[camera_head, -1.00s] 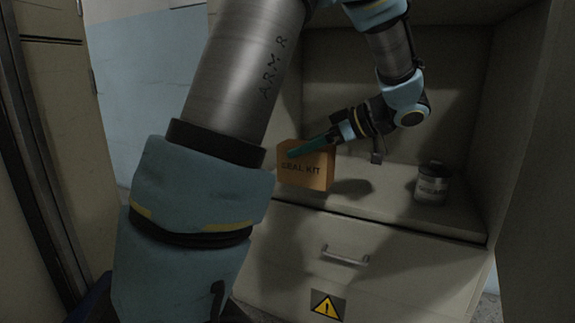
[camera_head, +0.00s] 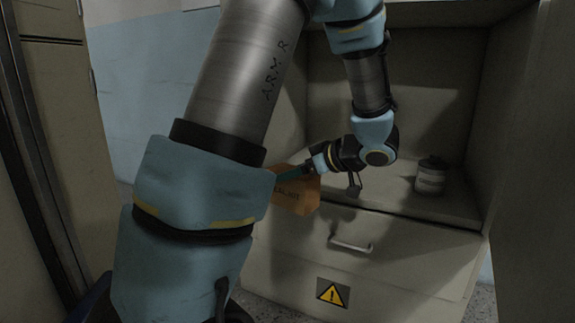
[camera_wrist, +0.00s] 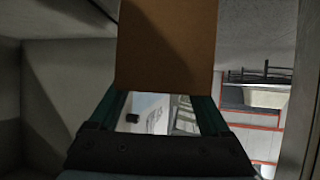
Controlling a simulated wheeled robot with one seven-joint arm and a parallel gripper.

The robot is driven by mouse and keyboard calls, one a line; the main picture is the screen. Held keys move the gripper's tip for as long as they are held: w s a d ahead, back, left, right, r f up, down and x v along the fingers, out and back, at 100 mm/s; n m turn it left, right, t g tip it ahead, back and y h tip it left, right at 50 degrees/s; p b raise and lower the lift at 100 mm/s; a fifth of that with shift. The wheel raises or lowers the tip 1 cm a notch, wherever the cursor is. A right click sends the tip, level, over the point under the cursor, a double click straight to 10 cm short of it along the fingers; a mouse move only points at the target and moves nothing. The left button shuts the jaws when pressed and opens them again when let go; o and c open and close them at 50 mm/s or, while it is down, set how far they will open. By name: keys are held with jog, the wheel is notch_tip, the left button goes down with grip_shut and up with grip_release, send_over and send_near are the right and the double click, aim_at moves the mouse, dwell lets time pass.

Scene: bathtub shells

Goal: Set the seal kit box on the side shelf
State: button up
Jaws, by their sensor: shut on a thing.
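The seal kit box (camera_head: 297,196) is a small orange-brown carton with dark lettering, held tilted in the head view. My gripper (camera_head: 290,174) is shut on it, with a teal finger along its upper part. In the wrist view the box (camera_wrist: 166,45) fills the top middle, between the fingertips of my gripper (camera_wrist: 165,95). The box is in front of the open shelf bay (camera_head: 395,199) of a beige cabinet, near its left front edge. My arm hides part of the box's left side. I cannot tell whether this bay is the side shelf.
A grey tin with a dark lid (camera_head: 431,176) stands at the right of the bay. Below is a drawer with a metal handle (camera_head: 350,245) and a yellow warning label (camera_head: 333,292). A tall cabinet (camera_head: 60,120) stands at the left. The bay floor left of the tin looks clear.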

jog(key=w+a+f+m+t+h, duration=0.1)
jog(key=w+a+f+m+h, duration=0.1)
jog(key=f, duration=0.7)
jog(key=w+a+f+m+t+h, duration=0.2)
jog(key=a+f+m+h, duration=0.2)
jog(key=f, duration=0.5)
jog(key=w+a+f+m+t+h, duration=0.1)
jog(key=w+a+f+m+h, duration=0.1)
jog(key=f, duration=0.7)
jog(key=a+m+h, duration=0.1)
jog(key=a+m, duration=0.1)
jog(key=a, duration=0.1)
jog(key=shift+a+h, duration=0.2)
jog(key=shift+h, duration=0.1)
jog(key=shift+w, duration=0.1)
